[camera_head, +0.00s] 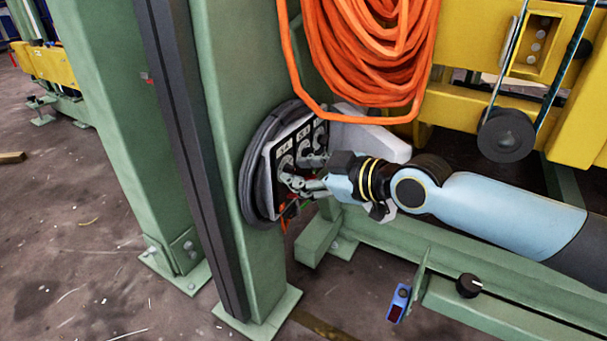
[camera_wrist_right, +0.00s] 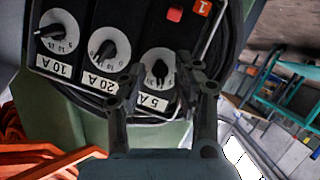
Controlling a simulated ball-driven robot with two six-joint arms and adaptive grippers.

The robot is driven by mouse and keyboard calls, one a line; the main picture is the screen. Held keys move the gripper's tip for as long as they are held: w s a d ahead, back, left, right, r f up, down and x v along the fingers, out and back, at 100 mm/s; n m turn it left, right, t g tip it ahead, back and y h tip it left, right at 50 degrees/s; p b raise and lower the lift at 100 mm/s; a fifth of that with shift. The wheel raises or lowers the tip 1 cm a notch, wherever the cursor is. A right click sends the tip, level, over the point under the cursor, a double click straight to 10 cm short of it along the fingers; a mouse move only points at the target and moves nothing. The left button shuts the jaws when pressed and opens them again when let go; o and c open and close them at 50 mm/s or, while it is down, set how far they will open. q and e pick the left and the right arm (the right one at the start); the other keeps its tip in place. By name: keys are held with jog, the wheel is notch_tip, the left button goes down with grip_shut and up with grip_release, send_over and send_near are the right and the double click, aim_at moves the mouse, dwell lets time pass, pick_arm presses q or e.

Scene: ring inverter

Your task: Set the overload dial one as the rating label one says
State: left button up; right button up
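A dark panel with three white-faced dials is on the green post; it shows in the head view (camera_head: 268,190). In the right wrist view, the labels appear upside down: the 10 A dial (camera_wrist_right: 58,30), the 20 A dial (camera_wrist_right: 109,48) and the 5 A dial (camera_wrist_right: 160,68), each with a black knob. My right gripper (camera_head: 298,170) is at the panel. In the wrist view its fingers (camera_wrist_right: 167,72) are apart on either side of the 5 A knob; contact is unclear. My left gripper is out of view.
A coiled orange hose (camera_head: 375,50) hangs just above my right arm. A red button (camera_wrist_right: 174,14) is near the tag. A yellow beam (camera_head: 470,40) and a green lower rail (camera_head: 400,245) flank the arm. The floor at left is mostly open.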

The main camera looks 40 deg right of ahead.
grip_shut()
dwell(0.3)
jog(key=n+h, duration=0.1)
jog(key=n+t, duration=0.1)
jog(key=n, duration=0.1)
jog(key=shift+a+t+h+p, duration=0.1)
jog(key=shift+t+h+p, duration=0.2)
jog(key=shift+h, duration=0.1)
jog(key=shift+n, duration=0.4)
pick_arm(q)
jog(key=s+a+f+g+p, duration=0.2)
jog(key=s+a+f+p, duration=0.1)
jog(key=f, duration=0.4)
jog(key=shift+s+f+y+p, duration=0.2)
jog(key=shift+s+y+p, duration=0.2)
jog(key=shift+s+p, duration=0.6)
pick_arm(e)
jog(key=shift+n+t+h, duration=0.3)
jog(key=shift+n+t, duration=0.1)
jog(key=shift+n, duration=0.5)
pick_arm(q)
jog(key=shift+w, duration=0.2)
pick_arm(e)
jog(key=shift+f, duration=0.1)
grip_release()
jog(key=shift+s, duration=0.1)
